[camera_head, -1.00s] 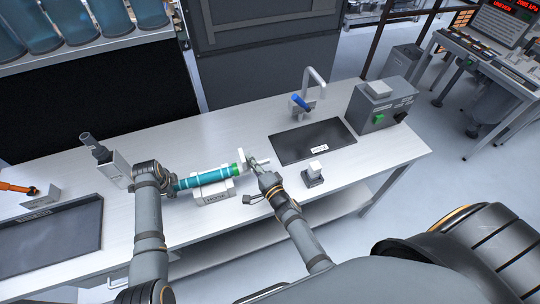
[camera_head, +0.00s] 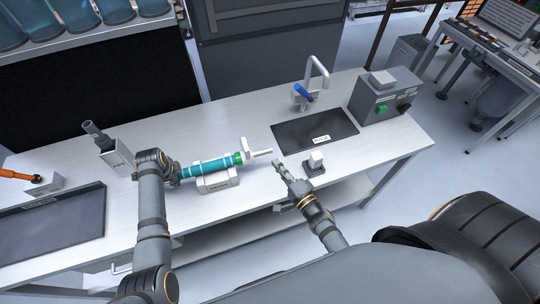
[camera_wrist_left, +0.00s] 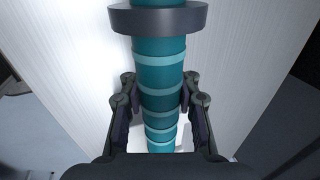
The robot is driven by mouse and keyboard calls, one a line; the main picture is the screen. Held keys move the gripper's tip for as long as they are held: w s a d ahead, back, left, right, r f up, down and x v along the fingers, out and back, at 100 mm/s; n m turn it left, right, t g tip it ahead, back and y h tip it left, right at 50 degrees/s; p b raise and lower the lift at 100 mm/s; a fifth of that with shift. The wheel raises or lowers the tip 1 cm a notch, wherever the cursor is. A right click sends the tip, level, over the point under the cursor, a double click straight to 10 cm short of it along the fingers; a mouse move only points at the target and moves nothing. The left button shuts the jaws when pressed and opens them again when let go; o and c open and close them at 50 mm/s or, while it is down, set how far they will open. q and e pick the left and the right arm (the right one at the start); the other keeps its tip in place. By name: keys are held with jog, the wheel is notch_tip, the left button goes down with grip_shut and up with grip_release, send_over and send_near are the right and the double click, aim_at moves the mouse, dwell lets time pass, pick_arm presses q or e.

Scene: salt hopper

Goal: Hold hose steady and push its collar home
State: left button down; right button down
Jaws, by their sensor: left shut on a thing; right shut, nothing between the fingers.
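The teal hose (camera_head: 208,167) with pale bands lies on a white labelled cradle (camera_head: 218,181). A green collar (camera_head: 239,158) is around its right end, against a white upright fitting (camera_head: 247,150) with a pale spigot pointing right; whether any gap is left is too small to tell. My left gripper (camera_head: 174,176) is shut on the hose near its left end. In the left wrist view the fingers (camera_wrist_left: 160,108) press both sides of the hose (camera_wrist_left: 157,75), below a dark grey ring (camera_wrist_left: 157,18). My right gripper (camera_head: 278,168) is shut and empty, apart from the fitting, to its lower right.
A small white-topped block (camera_head: 315,165) stands just right of my right gripper. A dark mat (camera_head: 300,139), a blue-handled tap (camera_head: 304,93) and a grey control box (camera_head: 385,98) are further right. A grey stand (camera_head: 112,152) and a dark tray (camera_head: 60,228) are at left.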

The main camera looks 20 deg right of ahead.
pick_arm(q)
jog(key=shift+w, duration=0.1)
pick_arm(e)
jog(key=shift+s+d, duration=0.15)
jog(key=shift+s, duration=0.1)
pick_arm(q)
jog(key=c, duration=0.9)
grip_release()
jog(key=shift+o, duration=0.2)
jog(key=v, duration=1.2)
